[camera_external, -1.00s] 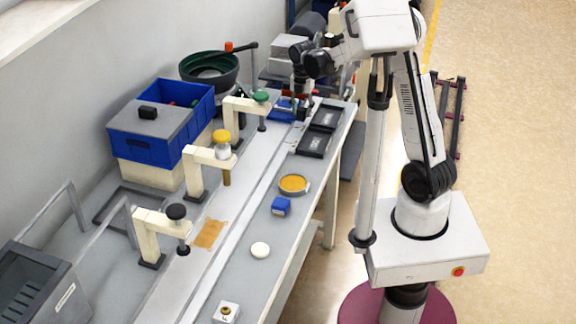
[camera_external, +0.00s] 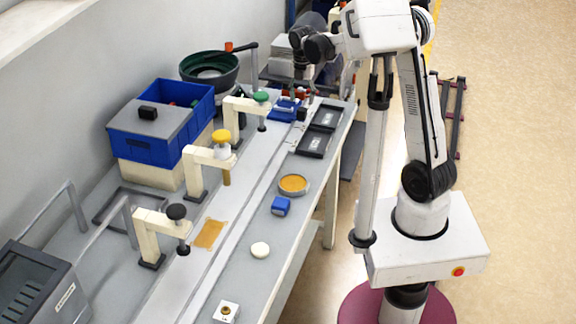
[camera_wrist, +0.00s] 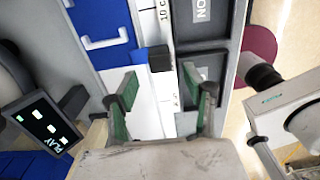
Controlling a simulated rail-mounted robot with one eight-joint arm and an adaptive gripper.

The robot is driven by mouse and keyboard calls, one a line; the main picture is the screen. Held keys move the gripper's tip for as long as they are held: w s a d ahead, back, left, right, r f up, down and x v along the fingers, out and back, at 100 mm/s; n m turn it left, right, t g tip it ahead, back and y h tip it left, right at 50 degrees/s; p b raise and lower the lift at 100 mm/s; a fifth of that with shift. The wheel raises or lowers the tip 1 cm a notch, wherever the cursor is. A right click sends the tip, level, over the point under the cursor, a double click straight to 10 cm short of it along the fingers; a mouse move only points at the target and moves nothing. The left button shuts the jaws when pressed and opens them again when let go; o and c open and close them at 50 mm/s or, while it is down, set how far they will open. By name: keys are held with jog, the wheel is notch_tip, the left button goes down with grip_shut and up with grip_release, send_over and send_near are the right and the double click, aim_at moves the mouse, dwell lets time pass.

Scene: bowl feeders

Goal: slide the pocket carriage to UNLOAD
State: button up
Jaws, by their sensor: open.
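The pocket carriage appears to be the blue block (camera_external: 284,110) on the pale rail (camera_external: 243,175), at the far end of the bench. In the wrist view a blue plate (camera_wrist: 100,38) with a white bracket-shaped mark fills the upper left, and a small black knob (camera_wrist: 160,58) stands at its right edge. My gripper (camera_external: 302,88) is above the blue block. In the wrist view my gripper (camera_wrist: 162,100) has its two green-padded fingers spread wide, with nothing between them. The knob lies beyond the fingertips, untouched. I cannot read an UNLOAD mark.
Two black trays (camera_external: 312,145) lie right of the rail. A green-capped clamp post (camera_external: 237,112) stands close left of the carriage, with yellow-capped and black-capped ones nearer. A blue bin (camera_external: 150,150) and a green bowl (camera_external: 209,68) stand further left. A small screen (camera_wrist: 42,128) shows at lower left.

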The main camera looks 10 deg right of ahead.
notch_tip(320, 180, up, 6)
jog(key=shift+r, duration=0.25)
jog(key=s+d+r+m+t+y, duration=0.15)
jog(key=s+d+m, duration=0.25)
jog(key=d+m, duration=0.5)
jog(key=s+d+r+m+t+h, duration=0.1)
jog(key=s+d+r+m+t, duration=0.15)
jog(key=d+m, duration=0.6)
jog(key=s+d+f+m+t+p, duration=0.1)
jog(key=s+d+f+m+t, duration=0.2)
jog(key=s+d+m, duration=0.8)
jog(key=d+f+m, duration=0.1)
jog(key=d+m, duration=0.1)
jog(key=d, duration=0.1)
jog(key=shift+d+f+m, duration=0.15)
jog(key=shift+f+m, duration=0.1)
jog(key=shift+m, duration=0.1)
